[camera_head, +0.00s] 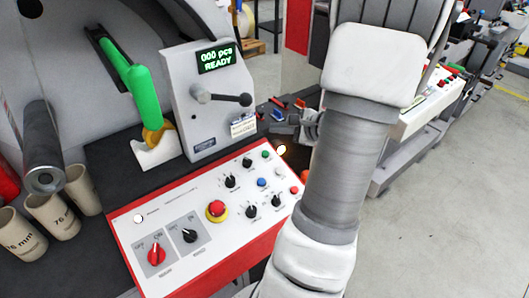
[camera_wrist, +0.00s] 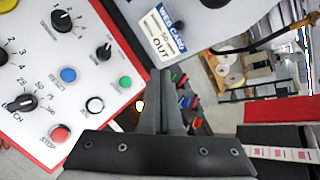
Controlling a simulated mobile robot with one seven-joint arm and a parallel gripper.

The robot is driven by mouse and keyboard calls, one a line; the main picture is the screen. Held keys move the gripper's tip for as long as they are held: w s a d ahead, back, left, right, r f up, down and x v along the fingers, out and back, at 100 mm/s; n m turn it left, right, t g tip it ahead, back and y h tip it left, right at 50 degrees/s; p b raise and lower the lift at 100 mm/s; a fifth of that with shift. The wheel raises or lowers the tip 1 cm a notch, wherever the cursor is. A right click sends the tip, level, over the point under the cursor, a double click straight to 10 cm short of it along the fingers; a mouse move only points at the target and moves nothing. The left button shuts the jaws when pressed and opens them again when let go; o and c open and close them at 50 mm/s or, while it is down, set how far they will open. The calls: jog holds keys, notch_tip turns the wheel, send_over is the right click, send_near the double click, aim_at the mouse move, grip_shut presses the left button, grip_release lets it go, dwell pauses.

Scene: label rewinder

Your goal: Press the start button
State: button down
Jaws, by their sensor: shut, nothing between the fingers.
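The green button (camera_head: 265,154), likely the start button, sits at the upper right of the white control panel (camera_head: 180,215) with a red edge. In the wrist view the green button (camera_wrist: 125,83) is left of my gripper (camera_wrist: 161,75). My gripper is shut and empty, its fingertips to the right of the button and apart from it in the picture. In the head view my gripper (camera_head: 306,124) is partly hidden behind my arm, beyond the panel's far right corner. The display (camera_head: 217,57) reads "000 pcs READY".
Close to the green button are a blue reset button (camera_wrist: 68,75), a white button (camera_wrist: 95,105), a red stop button (camera_wrist: 60,134) and black knobs. A red emergency stop (camera_head: 216,209) is mid-panel. A grey display housing (camera_head: 200,120) with a lever stands behind the panel.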

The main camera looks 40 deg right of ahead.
jog(key=shift+f, duration=0.15)
jog(key=b, duration=0.5)
send_over(265, 154)
jog(key=s, duration=0.3)
jog(key=f, duration=0.6)
jog(key=shift+w+d+f, duration=0.2)
jog(key=shift+d+f, duration=0.1)
jog(key=shift+f, duration=0.05)
jog(key=shift+w+f+b, duration=0.3)
jog(key=shift+f+b, duration=0.45)
jog(key=shift+b, duration=0.15)
jog(key=shift+w+f+b, duration=0.1)
jog(key=shift+f+b, duration=0.35)
jog(key=shift+b, duration=0.25)
